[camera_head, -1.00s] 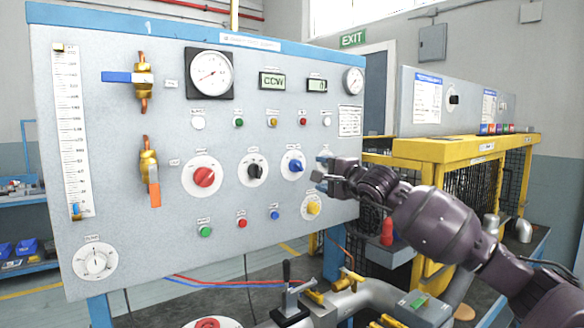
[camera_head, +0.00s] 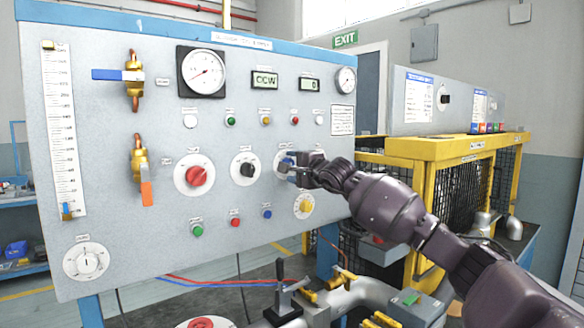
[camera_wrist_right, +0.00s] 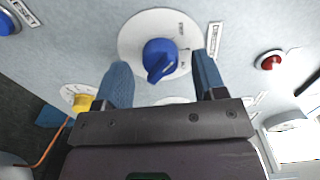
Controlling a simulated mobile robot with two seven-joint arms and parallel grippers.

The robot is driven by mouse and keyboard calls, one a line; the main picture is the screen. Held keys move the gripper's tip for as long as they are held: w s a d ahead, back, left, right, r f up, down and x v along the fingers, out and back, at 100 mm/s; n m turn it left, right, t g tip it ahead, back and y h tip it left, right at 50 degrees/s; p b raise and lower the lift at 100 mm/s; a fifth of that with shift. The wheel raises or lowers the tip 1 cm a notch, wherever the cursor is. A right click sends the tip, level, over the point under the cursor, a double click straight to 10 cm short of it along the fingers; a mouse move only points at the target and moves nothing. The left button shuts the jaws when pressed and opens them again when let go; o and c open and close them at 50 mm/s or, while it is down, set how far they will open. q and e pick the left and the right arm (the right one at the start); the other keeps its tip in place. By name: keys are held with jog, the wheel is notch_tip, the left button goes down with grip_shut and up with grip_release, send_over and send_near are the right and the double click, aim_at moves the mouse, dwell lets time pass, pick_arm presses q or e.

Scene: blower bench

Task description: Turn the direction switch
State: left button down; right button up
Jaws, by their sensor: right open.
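The blue rotary knob (camera_wrist_right: 160,58) on its round white dial (camera_wrist_right: 135,38) is right in front of my right gripper (camera_wrist_right: 162,68), on the grey panel; I take it for the direction switch. Its pointer is tilted toward the lower left in the wrist view. My open right gripper's two fingers stand on either side of the knob, with gaps showing; I cannot tell how deep they reach. In the head view my right gripper (camera_head: 290,167) covers most of this dial. The display (camera_head: 265,80) reads CCW. My left gripper is not in view.
A black knob (camera_head: 246,169) and a red knob (camera_head: 197,176) sit left of the blue one. A yellow knob (camera_head: 304,205) sits below it. A yellow-framed cage (camera_head: 440,150) stands to the right. Pipes and a lever (camera_head: 280,272) are below the panel.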

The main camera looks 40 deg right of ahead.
jog(key=shift+w, duration=0.55)
jog(key=c, duration=0.9)
